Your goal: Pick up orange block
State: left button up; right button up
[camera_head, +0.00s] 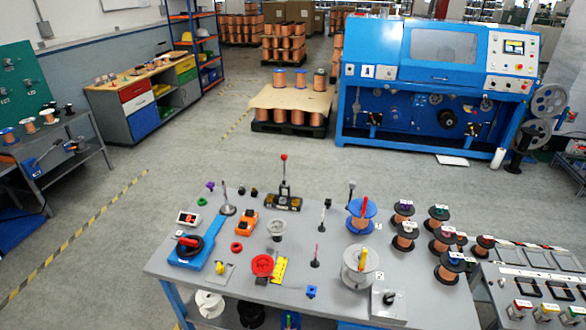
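An orange block (246,223) with some dark parts lies on the grey worktable (330,295), left of the table's middle. Neither of my grippers shows in the head view.
A red round piece (262,265), a yellow plate (280,270) and a silvery cup-shaped part (277,229) lie nearby. A black stand with a red-topped lever (283,190) rises at the back edge. Several copper spools (405,236) crowd the right side.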

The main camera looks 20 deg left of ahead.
aim_at(244, 226)
jog(key=i+j+z, duration=0.1)
jog(key=i+j, duration=0.2)
jog(key=j, duration=0.2)
jog(key=i+j, duration=0.3)
jog(key=j, duration=0.2)
jog(key=i+j+z, duration=0.15)
jog(key=i+j, duration=0.15)
jog(key=j, duration=0.25)
jog(key=i+j+z, duration=0.1)
jog(key=i+j, duration=0.2)
jog(key=j, duration=0.25)
jog(key=i+j, duration=0.25)
jog(key=j, duration=0.3)
jog(key=i+j+z, duration=0.15)
jog(key=j, duration=0.4)
jog(key=i+j+z, duration=0.1)
jog(key=i+j, duration=0.25)
jog(key=j, duration=0.25)
jog(key=i+j, duration=0.2)
jog(key=j, duration=0.45)
jog(key=z, duration=0.05)
